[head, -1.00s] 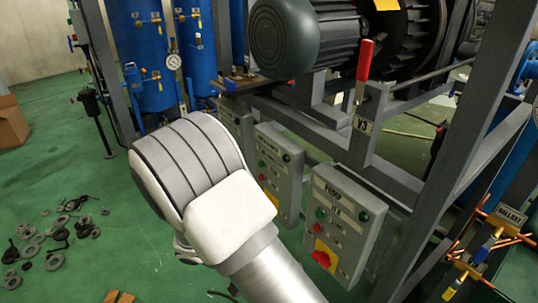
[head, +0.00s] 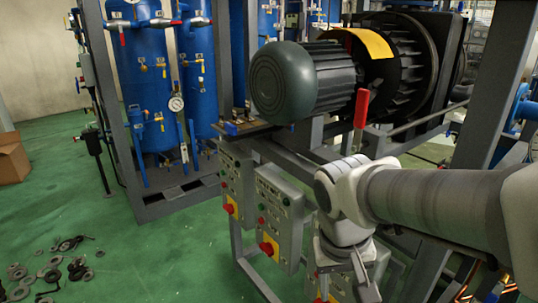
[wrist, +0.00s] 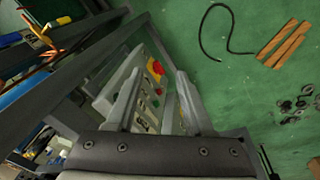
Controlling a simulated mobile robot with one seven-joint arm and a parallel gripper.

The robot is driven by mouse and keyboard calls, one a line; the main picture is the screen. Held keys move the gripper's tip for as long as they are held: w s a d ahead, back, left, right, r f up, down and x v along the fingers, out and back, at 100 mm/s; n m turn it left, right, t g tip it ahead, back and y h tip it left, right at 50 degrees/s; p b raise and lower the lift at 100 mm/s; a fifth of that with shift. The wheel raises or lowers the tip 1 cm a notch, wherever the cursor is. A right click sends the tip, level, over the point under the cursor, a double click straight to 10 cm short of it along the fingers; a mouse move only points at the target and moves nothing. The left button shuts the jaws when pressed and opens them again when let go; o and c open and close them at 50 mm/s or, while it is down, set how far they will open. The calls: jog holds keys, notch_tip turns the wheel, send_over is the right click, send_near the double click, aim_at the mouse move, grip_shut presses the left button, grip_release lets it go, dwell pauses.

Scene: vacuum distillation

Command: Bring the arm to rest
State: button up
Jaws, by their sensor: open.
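My arm enters from the right edge of the head view, and its wrist hangs down in front of the grey frame. My gripper (head: 345,285) is at the lower end, partly cut by the picture's bottom edge. In the wrist view, my gripper (wrist: 157,82) shows two fingers standing apart with nothing held between them. Grey control boxes with coloured buttons show beyond and between the fingers. I cannot tell whether the gripper touches the box behind it.
Grey control boxes (head: 278,222) hang on the frame, left of my wrist. A red-handled lever (head: 361,108) and a motor (head: 310,80) are above. Blue tanks (head: 150,85) stand behind. A black cable (wrist: 205,35) lies there too.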

jog(key=s+d+r+t+p, duration=0.1)
jog(key=s+r+t+p, duration=0.1)
jog(key=r+p, duration=0.6)
jog(key=s+d+r+t+y+p, duration=0.1)
jog(key=s+r+t+p, duration=0.1)
jog(key=r+p, duration=0.6)
notch_tip(320, 180, up, 6)
jog(key=shift+s+f, duration=0.1)
jog(key=shift+s, duration=0.15)
dwell(0.8)
jog(key=shift+a, duration=0.2)
